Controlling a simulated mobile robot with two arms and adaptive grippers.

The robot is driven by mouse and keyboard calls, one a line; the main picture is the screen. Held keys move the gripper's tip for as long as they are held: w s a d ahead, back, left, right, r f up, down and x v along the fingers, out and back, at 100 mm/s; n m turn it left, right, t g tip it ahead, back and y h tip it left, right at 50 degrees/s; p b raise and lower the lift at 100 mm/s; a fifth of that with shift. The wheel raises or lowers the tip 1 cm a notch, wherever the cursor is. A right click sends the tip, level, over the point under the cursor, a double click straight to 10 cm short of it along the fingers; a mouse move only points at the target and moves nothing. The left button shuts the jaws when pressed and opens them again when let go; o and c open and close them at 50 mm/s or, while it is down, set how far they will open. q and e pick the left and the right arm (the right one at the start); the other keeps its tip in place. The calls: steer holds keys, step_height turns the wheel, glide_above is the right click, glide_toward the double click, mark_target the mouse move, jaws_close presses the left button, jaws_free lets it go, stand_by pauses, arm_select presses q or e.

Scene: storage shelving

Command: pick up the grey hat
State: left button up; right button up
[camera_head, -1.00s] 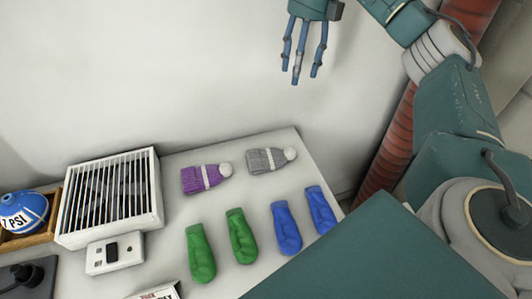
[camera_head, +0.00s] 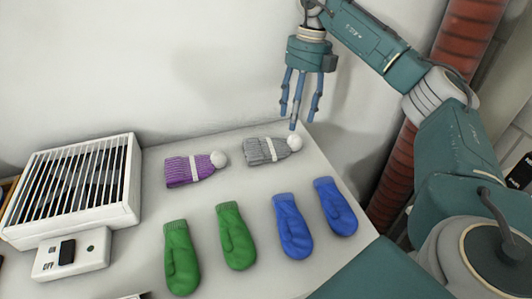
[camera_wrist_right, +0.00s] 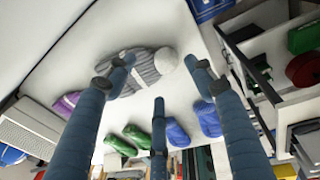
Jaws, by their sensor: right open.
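The grey hat (camera_head: 268,151), knitted with a white band and a pale pom-pom, lies flat on the white shelf top near its back edge. My right gripper (camera_head: 299,108) is above the hat's pom-pom end, fingers spread, pointing down and empty. In the right wrist view the grey hat (camera_wrist_right: 146,72) shows between the open fingers, with no finger seen gripping it. My left gripper is not in view.
A purple hat (camera_head: 192,169) lies left of the grey one. Green mittens (camera_head: 236,238) and blue mittens (camera_head: 292,228) lie in front. A white heater (camera_head: 78,185) stands at left. A white wall (camera_head: 150,60) rises behind, and a red pipe (camera_head: 400,150) is at right.

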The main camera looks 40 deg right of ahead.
mark_target(296, 135)
steer(key=f, duration=0.2)
steer(key=s+f+b, duration=0.1)
steer(key=f, duration=0.2)
steer(key=shift+s+a+f, duration=0.2)
steer(key=shift+a+f, duration=0.05)
steer(key=shift+f, duration=0.1)
steer(key=shift+w+f, duration=0.1)
steer(key=shift+f, duration=0.05)
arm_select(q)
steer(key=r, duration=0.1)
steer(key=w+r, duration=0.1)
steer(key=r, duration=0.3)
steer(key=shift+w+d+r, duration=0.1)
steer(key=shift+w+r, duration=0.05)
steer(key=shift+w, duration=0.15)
arm_select(e)
steer(key=c, duration=1.2)
